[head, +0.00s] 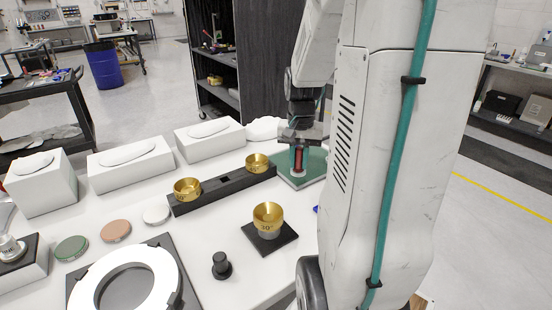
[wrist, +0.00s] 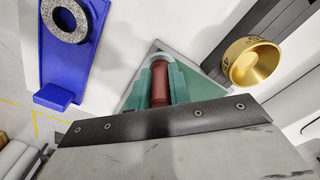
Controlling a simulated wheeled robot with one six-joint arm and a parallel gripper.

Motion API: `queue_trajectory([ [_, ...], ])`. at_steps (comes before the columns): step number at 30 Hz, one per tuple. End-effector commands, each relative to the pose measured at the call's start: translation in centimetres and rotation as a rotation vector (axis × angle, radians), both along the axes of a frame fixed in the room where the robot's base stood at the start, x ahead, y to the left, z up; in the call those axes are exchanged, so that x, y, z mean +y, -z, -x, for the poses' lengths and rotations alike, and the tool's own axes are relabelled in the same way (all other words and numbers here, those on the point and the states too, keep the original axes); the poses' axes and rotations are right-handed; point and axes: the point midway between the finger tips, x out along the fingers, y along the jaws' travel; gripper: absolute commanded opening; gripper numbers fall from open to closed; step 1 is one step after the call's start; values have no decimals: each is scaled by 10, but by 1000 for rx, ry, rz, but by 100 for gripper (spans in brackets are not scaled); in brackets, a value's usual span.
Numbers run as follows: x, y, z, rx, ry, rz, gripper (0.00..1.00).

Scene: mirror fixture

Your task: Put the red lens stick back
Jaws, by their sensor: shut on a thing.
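My gripper (wrist: 159,85) is shut on the red lens stick (wrist: 159,82), a dark red cylinder held between green fingers in the wrist view. The stick (head: 298,160) also shows in the head view, upright below my gripper (head: 299,152). A pale round end of the stick is at its bottom, over the green mat (head: 310,167) at the back right of the table. I cannot tell whether this end touches the mat. Part of the mat is hidden by my arm.
A black bar (head: 225,188) holds two brass cups (head: 187,189) (head: 257,163) left of the mat. A brass cup marked 30° (head: 268,216) stands on a black base in front. A blue stand with a grey ring (wrist: 72,50) is left in the wrist view. White boxes (head: 131,163) line the back.

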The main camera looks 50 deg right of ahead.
Motion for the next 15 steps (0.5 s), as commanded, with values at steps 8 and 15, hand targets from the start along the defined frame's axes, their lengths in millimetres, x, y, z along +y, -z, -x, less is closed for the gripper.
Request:
queue_trajectory([
  [8, -26, 3, -16, 0, 2, 0, 0],
  [15, -32, 27, -19, 3, 2, -3, 0],
])
